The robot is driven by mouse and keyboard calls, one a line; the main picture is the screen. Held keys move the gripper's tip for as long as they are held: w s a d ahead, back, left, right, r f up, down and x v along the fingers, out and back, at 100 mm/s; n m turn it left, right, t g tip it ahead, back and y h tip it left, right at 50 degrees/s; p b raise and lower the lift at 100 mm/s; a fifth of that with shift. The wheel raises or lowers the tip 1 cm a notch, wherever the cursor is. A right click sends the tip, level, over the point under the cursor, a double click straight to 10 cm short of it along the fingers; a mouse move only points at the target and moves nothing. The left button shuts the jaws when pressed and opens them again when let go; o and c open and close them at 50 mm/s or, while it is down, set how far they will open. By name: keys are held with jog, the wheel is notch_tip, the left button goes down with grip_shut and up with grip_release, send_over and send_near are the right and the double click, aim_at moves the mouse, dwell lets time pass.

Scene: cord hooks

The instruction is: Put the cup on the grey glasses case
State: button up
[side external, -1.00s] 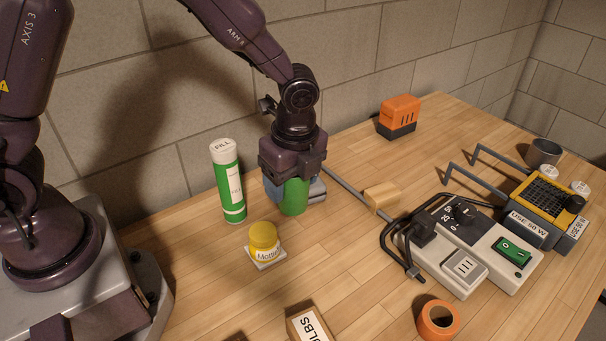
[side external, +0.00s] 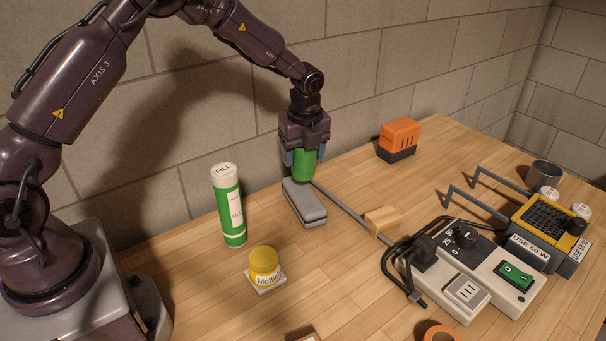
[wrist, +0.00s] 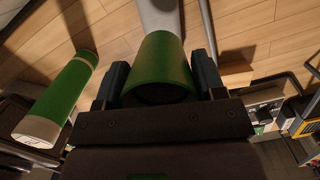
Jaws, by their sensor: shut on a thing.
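A green cup (side external: 304,165) is held between the fingers of my gripper (side external: 303,160), upright in the side view. The cup (wrist: 161,66) also shows between the two fingers of my gripper (wrist: 163,82) in the wrist view. The grey glasses case (side external: 304,203) lies on the table below and slightly in front of the cup. In the wrist view the case (wrist: 160,14) is partly hidden behind the cup. The cup appears raised above the case's far end; I cannot tell the exact gap.
A green and white tube (side external: 229,208) stands left of the case, and a yellow-lidded jar (side external: 264,266) is in front. A rod with a wooden block (side external: 382,220) lies to the right, near the grey control box (side external: 468,258). An orange box (side external: 399,139) stands farther back.

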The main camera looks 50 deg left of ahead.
aim_at(303, 171)
jog(key=shift+f, duration=2.4)
jog(key=shift+f, duration=0.1)
jog(key=o, duration=0.9)
